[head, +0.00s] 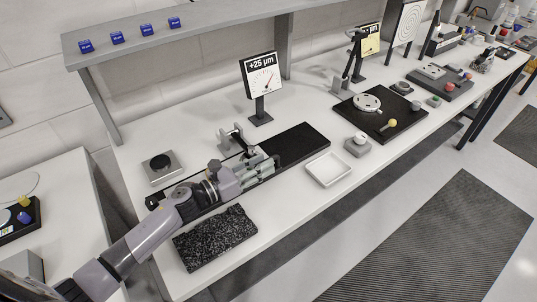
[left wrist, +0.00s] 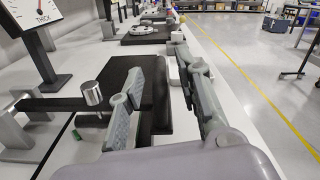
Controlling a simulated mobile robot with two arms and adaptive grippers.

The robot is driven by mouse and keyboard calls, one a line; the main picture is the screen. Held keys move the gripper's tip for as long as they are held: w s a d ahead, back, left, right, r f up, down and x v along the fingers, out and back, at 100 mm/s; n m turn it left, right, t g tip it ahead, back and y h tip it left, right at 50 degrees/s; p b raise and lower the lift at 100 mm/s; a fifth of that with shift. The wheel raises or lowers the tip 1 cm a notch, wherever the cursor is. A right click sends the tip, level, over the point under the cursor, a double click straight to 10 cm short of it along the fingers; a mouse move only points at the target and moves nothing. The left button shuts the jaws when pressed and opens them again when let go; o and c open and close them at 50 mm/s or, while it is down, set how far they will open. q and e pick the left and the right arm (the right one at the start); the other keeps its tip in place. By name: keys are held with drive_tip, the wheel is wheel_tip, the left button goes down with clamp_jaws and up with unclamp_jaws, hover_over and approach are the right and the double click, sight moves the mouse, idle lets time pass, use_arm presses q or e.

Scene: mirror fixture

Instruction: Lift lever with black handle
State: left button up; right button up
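My left gripper (head: 265,168) reaches in low over the long black base plate (head: 303,143) of a metal fixture (head: 233,138). In the left wrist view the gripper (left wrist: 171,62) has its two grey fingers apart, so it is open. A black bar (left wrist: 48,104) with a silver cylinder (left wrist: 92,93) at its end lies left of the fingers; it looks like part of the fixture's lever. A dark shape shows between the fingers, but I cannot tell whether it is the black handle or the base plate. My right gripper is not in view.
A dial sign (head: 262,76) stands behind the fixture. A white tray (head: 326,169) is right of the gripper, and a speckled black slab (head: 215,237) lies in front of my arm. A grey block with a round dark top (head: 161,165) is at the left.

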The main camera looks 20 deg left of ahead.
use_arm(q)
drive_tip(key=shift+x, duration=1.55)
drive_tip(key=shift+s, duration=0.1)
clamp_jaws()
